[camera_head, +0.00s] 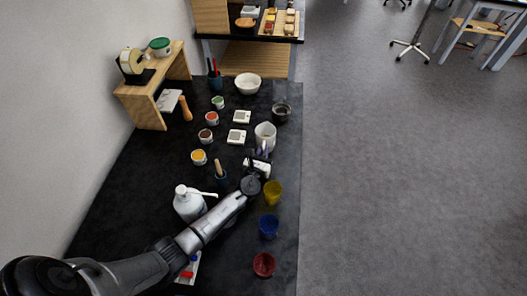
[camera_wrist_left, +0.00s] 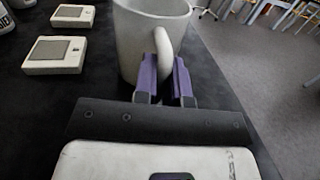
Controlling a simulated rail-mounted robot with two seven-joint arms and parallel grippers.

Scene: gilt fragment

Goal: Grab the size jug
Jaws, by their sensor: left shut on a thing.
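The size jug is a white jug (camera_head: 265,134) standing on the black bench near its right edge. It also fills the top middle of the left wrist view (camera_wrist_left: 148,38), with its handle towards me. My left gripper (camera_head: 262,153) reaches it from the near side. In the left wrist view its purple fingers (camera_wrist_left: 166,82) sit on either side of the jug's handle and are shut on it. The jug looks upright; I cannot tell whether it touches the bench. My right gripper is in neither view.
Two white square devices (camera_head: 237,136) stand left of the jug, and a dark bowl (camera_head: 281,113) stands behind it. Yellow (camera_head: 273,192), blue (camera_head: 269,226) and red (camera_head: 263,264) cups line the bench's right edge. A white pump bottle (camera_head: 188,203) stands beside my left arm.

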